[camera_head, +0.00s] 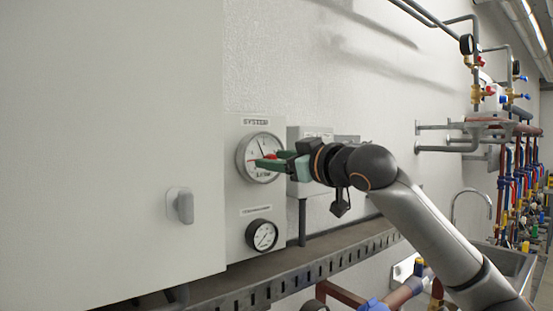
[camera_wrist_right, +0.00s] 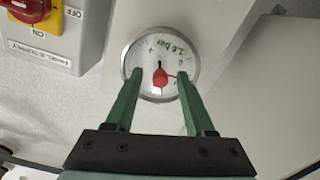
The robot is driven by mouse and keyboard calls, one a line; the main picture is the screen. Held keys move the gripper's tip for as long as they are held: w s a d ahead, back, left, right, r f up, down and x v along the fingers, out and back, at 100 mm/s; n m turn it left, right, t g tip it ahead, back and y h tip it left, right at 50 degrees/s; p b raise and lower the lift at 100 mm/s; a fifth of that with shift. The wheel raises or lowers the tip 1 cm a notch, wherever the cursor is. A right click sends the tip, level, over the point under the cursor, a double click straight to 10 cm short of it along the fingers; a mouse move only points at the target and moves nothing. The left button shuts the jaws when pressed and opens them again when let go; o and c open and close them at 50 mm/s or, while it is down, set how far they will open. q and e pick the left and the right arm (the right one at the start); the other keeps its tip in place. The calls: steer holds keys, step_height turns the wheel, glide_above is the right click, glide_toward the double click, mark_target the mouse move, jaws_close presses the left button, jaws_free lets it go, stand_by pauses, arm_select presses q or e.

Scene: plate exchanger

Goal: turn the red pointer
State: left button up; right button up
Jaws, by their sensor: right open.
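The red pointer (camera_wrist_right: 160,78) sits at the middle of a round white dial gauge (camera_wrist_right: 149,89), with a thin red tip reaching right toward the scale. In the head view the same gauge (camera_head: 248,150) is mounted on a panel under a "SYSTEM" label, and a bit of the red pointer (camera_head: 270,156) shows beside the fingers. My right gripper (camera_wrist_right: 160,73) is open, with its green fingers on either side of the pointer in front of the dial. Nothing is held between them. I cannot tell if the fingertips touch the glass. My left gripper is not in view.
A smaller dark-rimmed gauge (camera_head: 262,235) sits below on the same panel. A grey cabinet with a knob (camera_head: 183,206) stands at left. A box with a red switch on yellow (camera_wrist_right: 42,38) is close by. A slotted metal rail (camera_head: 300,270) runs below.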

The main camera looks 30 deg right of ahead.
jaws_close()
steer(key=shift+m, duration=0.4)
stand_by(0.4)
steer(key=m+p, duration=0.1)
steer(key=m, duration=1.1)
steer(key=shift+m, duration=0.3)
steer(key=shift+r, duration=0.1)
stand_by(0.4)
jaws_free()
steer(key=shift+s, duration=0.15)
